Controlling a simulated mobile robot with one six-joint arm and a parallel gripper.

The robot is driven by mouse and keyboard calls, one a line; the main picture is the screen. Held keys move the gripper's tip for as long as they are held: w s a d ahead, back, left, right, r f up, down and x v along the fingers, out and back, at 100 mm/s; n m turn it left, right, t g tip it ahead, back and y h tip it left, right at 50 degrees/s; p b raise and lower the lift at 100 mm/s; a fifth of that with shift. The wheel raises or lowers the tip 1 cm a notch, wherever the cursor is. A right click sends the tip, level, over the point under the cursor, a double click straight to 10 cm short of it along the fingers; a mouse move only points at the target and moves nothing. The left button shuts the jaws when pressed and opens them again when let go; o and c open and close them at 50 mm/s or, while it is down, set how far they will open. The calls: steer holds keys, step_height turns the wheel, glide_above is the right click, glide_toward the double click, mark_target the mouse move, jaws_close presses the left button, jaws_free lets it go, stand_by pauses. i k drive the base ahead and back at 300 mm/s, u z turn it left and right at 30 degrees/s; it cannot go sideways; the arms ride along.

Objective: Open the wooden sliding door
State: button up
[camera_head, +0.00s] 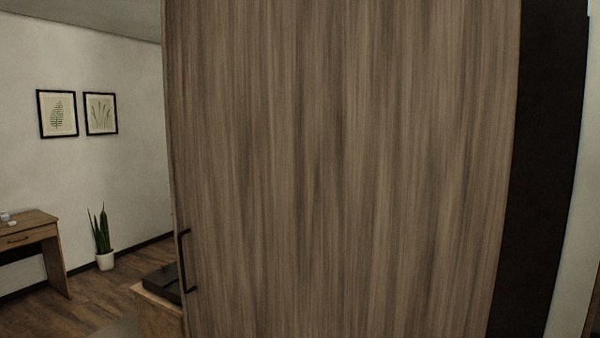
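The wooden sliding door (340,170) is a tall brown-grey panel with vertical grain that fills the middle of the head view. A black bar handle (183,260) is upright near the door's left edge, low in the view. To the left of that edge the way is open, and a room shows through it. A dark vertical strip (545,170) runs along the right of the door. The door's top and bottom are out of view. My gripper is not in view.
A wooden desk (28,235) stands at the far left. A potted plant (103,240) is by the white wall, below two framed pictures (78,114). A low wooden piece with a dark object on top (162,290) is partly hidden behind the door's left edge. Wooden floor shows at lower left.

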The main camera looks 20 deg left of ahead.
mark_target(342, 168)
steer(key=u, duration=1.15)
steer(key=k, duration=1.15)
steer(key=u, duration=0.5)
steer(key=i, duration=2.1)
steer(key=z, duration=0.55)
